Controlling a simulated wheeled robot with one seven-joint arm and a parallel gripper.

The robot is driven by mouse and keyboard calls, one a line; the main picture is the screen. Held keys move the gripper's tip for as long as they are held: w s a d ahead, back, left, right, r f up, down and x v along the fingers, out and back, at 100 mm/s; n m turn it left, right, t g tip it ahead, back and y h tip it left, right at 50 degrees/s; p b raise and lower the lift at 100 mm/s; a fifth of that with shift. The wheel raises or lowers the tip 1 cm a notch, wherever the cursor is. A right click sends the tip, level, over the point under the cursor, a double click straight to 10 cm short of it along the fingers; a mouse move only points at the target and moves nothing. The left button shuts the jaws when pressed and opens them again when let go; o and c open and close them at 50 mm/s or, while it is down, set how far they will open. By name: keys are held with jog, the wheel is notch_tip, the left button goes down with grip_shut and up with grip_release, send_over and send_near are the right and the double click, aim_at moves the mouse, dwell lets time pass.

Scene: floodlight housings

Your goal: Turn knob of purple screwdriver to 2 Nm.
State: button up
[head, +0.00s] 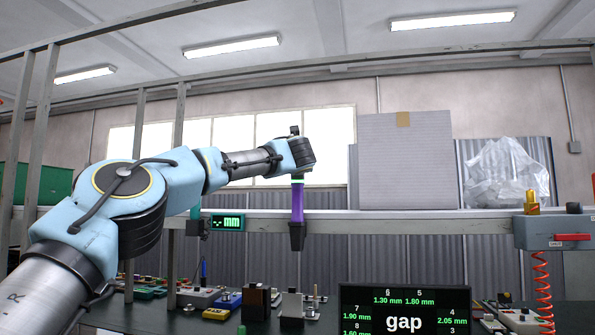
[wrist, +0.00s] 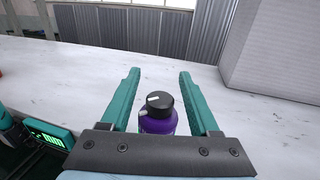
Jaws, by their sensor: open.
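The purple screwdriver (head: 297,203) stands upright in a dark holder at the front edge of the grey shelf, below the end of my arm. In the wrist view its black knob (wrist: 159,101) with a white mark sits on top of the purple body (wrist: 158,125). My gripper (wrist: 158,80) is open, with one teal finger on each side of the knob and a gap to both. In the head view the knob is hidden behind my wrist. No torque scale can be read.
A large grey box (head: 405,160) stands on the shelf (head: 340,222) to the right, with a clear plastic bag (head: 507,175) beyond it. A small teal "mm" display (head: 227,222) is left of the screwdriver. A black "gap" screen (head: 404,312) stands on the lower bench among small parts.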

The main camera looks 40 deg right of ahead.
jog(key=b+v, duration=0.6)
jog(key=v, duration=0.5)
jog(key=shift+w+d+r, duration=0.1)
